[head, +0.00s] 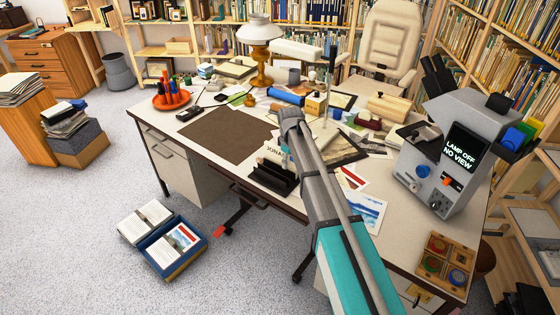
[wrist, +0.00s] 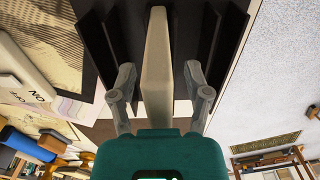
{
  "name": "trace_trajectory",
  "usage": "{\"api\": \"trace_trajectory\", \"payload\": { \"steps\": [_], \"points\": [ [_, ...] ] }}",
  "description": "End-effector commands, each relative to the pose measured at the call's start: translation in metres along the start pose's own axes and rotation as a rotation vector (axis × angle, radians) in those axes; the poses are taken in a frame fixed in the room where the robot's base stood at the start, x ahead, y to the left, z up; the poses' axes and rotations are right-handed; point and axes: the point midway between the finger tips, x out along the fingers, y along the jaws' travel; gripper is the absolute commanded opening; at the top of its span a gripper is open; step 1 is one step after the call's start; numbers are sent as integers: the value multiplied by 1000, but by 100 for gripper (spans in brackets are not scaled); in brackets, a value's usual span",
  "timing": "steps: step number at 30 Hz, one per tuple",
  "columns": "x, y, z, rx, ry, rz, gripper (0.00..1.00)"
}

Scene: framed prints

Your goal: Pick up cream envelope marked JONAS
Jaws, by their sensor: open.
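The cream envelope marked JONA, its last letter hidden (head: 271,153), stands upright in a black letter holder (head: 272,179) at the desk's front edge. In the wrist view, the envelope (wrist: 157,65) shows edge-on as a pale slab between dark holder walls (wrist: 103,45). My gripper (wrist: 160,72) is open. Its two grey fingers stand on either side of the envelope, with a visible gap on each side. In the head view, my arm hides most of the gripper and the envelope's right end.
The desk (head: 200,108) has a brown mat (head: 228,134) left of the holder. Loose prints (head: 362,210) lie to the right. A grey machine (head: 450,150) stands at the desk's right. In the wrist view, a pale lettered block (wrist: 25,75) lies at left.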

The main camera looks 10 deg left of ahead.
Motion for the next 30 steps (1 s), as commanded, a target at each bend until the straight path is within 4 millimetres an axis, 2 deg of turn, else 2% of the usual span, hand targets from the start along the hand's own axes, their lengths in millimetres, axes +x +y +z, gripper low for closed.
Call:
{"api": "trace_trajectory", "payload": {
  "steps": [2,12,30],
  "points": [
    [0,0,0,0,0,0,63],
    [0,0,0,0,0,0,0],
    [-4,0,0,0,0,0,0]
  ]
}}
